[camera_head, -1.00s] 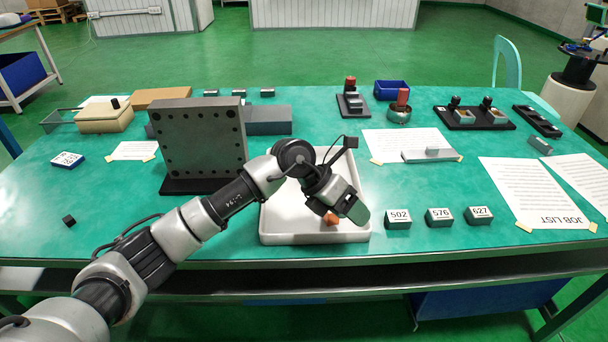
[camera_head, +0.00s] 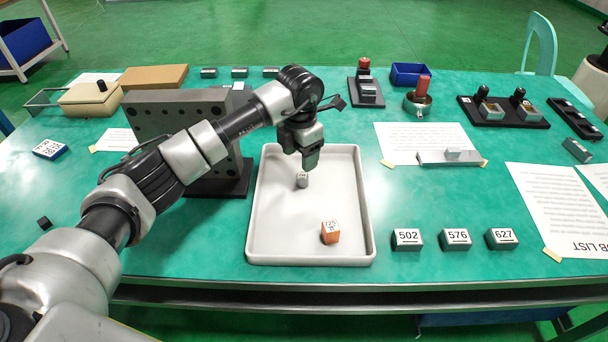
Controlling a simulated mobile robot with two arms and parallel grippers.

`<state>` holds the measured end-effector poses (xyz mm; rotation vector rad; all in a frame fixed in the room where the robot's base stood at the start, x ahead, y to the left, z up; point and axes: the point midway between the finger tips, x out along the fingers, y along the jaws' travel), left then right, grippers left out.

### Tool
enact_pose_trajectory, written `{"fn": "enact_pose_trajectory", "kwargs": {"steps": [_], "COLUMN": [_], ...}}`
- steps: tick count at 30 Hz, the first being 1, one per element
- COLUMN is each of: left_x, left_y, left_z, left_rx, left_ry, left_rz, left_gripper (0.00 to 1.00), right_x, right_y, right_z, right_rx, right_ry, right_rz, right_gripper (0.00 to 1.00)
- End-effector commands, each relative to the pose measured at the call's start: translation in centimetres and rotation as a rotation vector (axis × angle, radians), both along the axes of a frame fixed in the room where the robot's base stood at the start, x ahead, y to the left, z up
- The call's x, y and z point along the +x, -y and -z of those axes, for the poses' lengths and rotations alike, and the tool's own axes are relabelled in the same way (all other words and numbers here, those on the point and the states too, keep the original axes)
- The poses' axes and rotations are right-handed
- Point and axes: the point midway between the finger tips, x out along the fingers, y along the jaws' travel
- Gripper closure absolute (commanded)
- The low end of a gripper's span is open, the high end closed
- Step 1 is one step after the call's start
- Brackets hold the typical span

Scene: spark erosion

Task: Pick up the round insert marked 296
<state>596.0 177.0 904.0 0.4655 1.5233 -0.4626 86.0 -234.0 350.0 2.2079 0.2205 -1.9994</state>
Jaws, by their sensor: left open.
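A small grey round insert (camera_head: 302,180) stands in the white tray (camera_head: 258,240), in its back half; its marking is too small to read. My left gripper (camera_head: 305,163) points down just above and behind it, inside the tray's outline. The gripper is open, though the gap between its fingers is hard to see. I cannot tell whether the fingers touch the insert. My right gripper is not in view.
Blocks marked 502 (camera_head: 407,240), 576 (camera_head: 455,239) and 627 (camera_head: 501,238) stand right of the tray. A dark drilled plate (camera_head: 150,118) stands upright behind my left arm. A cup with a red-topped piece (camera_head: 418,102) stands behind the tray. Green table between tray and blocks is clear.

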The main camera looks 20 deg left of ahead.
Motion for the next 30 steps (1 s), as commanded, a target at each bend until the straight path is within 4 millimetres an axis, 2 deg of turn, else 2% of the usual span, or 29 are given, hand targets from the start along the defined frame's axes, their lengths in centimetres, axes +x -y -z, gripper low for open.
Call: {"fn": "enact_pose_trajectory", "kwargs": {"steps": [1,5,8,16,20,26,30], "left_x": [0.0,0.0,0.0,-0.1,0.0,0.0,0.0], "left_y": [0.0,0.1,0.2,0.6,0.6,0.5,0.5], "left_z": [0.7,1.8,2.5,6.4,7.2,7.2,7.2], "left_rx": [-0.002,-0.001,-0.003,-0.003,-0.003,-0.003,-0.003], "left_ry": [-0.001,0.0,-0.001,-0.001,0.001,0.002,0.002], "left_rz": [-0.001,-0.001,0.0,0.0,0.001,0.001,0.001], "left_gripper": [0.39,0.39,0.39,0.39,0.39,0.39,0.59], "right_x": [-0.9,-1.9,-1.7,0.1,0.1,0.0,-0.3], "right_y": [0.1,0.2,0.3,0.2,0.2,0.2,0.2], "right_z": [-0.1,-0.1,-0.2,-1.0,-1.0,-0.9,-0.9], "right_rx": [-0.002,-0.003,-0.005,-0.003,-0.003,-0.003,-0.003], "right_ry": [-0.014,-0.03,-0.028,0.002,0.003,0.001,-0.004], "right_rz": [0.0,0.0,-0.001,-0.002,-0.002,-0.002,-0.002], "right_gripper": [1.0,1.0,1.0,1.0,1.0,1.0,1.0]}}
